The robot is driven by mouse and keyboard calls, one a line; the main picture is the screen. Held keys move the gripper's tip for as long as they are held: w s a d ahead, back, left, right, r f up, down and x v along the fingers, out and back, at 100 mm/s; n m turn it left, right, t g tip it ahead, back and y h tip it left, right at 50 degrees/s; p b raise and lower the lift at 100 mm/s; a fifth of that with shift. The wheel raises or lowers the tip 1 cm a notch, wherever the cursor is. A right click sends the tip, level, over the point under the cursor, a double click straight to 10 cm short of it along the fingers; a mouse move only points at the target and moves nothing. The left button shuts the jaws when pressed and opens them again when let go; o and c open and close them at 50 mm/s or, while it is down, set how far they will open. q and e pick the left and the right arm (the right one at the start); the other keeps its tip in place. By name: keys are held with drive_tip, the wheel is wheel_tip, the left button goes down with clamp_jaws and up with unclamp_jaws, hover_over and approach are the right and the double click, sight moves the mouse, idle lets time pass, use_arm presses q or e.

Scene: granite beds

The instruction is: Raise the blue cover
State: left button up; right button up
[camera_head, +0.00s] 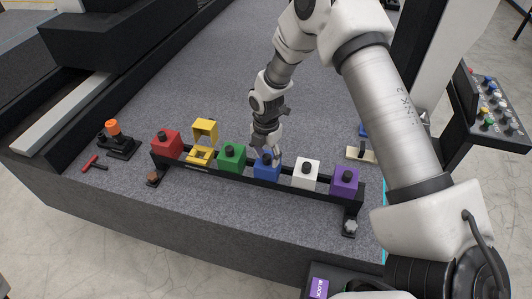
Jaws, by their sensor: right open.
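The blue cover (266,170) is a small blue box with a dark knob, in the middle of a row on a black rail. It looks closed. My right gripper (268,158) is open right above it, with its fingers at the knob. The gripper hides part of the knob, so I cannot tell whether they touch. My left gripper does not show.
Beside it on the rail (205,168) stand red (166,144), green (232,157), white (306,174) and purple (345,182) covers, closed. The yellow cover (205,133) is raised. An orange-topped part (113,129) and a red-handled tool (90,161) lie left.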

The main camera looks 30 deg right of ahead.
drive_tip(key=shift+w+f, duration=0.35)
drive_tip(key=shift+w, duration=0.05)
drive_tip(key=shift+c, duration=0.3)
drive_tip(key=shift+s+d+r, duration=0.1)
drive_tip(key=shift+s+r, duration=0.05)
drive_tip(key=shift+s, duration=0.1)
drive_tip(key=c, duration=0.6)
drive_tip(key=shift+s+r, duration=0.15)
drive_tip(key=shift+s, duration=0.15)
clamp_jaws()
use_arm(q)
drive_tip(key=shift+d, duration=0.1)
